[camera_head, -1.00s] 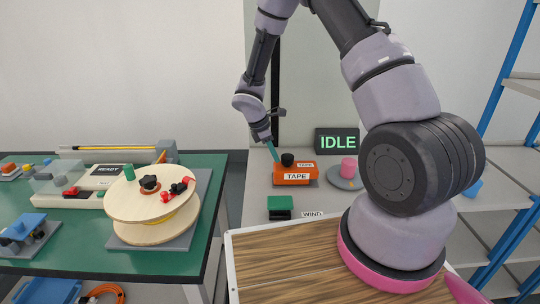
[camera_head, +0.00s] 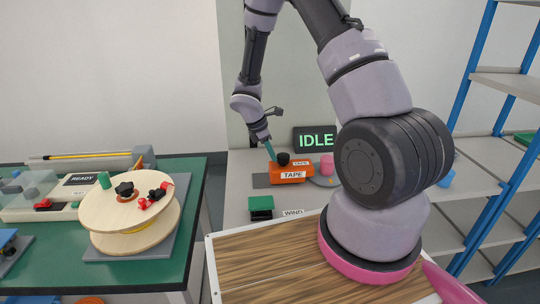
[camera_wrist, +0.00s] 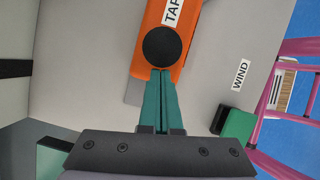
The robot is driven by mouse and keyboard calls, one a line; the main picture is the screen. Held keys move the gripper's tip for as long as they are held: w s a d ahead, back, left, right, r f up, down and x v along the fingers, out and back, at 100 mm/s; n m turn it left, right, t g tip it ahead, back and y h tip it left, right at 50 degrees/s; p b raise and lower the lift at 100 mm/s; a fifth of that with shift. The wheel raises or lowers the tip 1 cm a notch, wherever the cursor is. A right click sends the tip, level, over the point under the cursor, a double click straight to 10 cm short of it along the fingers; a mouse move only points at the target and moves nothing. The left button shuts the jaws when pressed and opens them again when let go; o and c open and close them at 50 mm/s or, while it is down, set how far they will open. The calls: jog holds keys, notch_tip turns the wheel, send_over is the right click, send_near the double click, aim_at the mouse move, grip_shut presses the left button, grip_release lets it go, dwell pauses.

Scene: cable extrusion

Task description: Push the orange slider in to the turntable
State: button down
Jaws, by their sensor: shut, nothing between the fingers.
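The orange slider (camera_head: 291,174), labelled TAPE with a black knob (camera_head: 283,158) on top, sits on a grey plate (camera_head: 260,181) on the back bench. In the head view its right end reaches the edge of the grey turntable (camera_head: 326,182), which carries a pink cylinder (camera_head: 327,165); I cannot tell whether they touch. My gripper (camera_head: 271,156) is shut and empty, its teal fingers on the knob's left side. In the wrist view my gripper's fingertips (camera_wrist: 161,72) meet the black knob (camera_wrist: 167,47) on the slider (camera_wrist: 150,57). The turntable is outside the wrist view.
A dark display (camera_head: 316,140) behind reads IDLE. A green-topped block (camera_head: 261,203) and a WIND label (camera_head: 292,213) are in front of the slider. A wooden spool (camera_head: 132,208) stands on the green table at left. Shelving with blue posts (camera_head: 478,70) stands at right.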

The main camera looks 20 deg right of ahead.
jog(key=shift+a, duration=0.35)
jog(key=a+r, duration=0.7)
jog(key=r, duration=0.2)
jog(key=shift+r, duration=0.15)
